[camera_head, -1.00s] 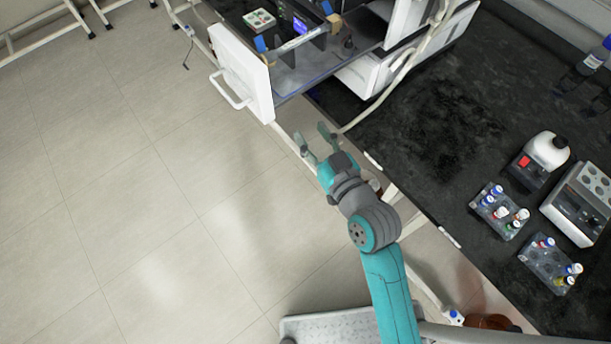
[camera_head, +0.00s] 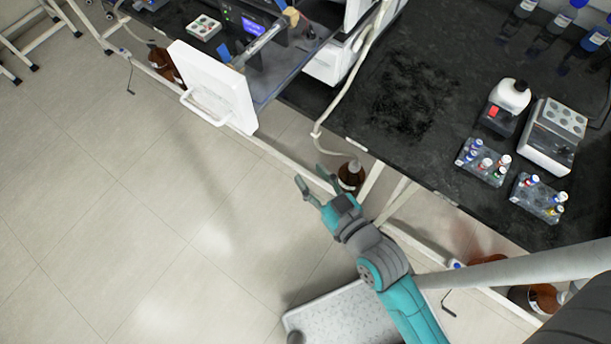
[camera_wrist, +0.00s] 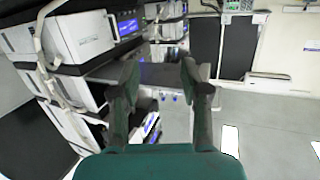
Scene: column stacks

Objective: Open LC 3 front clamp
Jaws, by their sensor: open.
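My gripper (camera_head: 309,188) is open and empty, held over the floor beside the dark bench, below and right of the pulled-out drawer. The drawer has a white front with a handle (camera_head: 215,92) and stands out from the instrument stack. Inside it lies a dark unit with a blue-lit display (camera_head: 253,26) and a silver cylinder (camera_head: 264,42), which may be the column. I cannot make out the front clamp or which module is LC 3.
A pale hose (camera_head: 343,95) hangs over the bench edge near a brown bottle (camera_head: 350,176).

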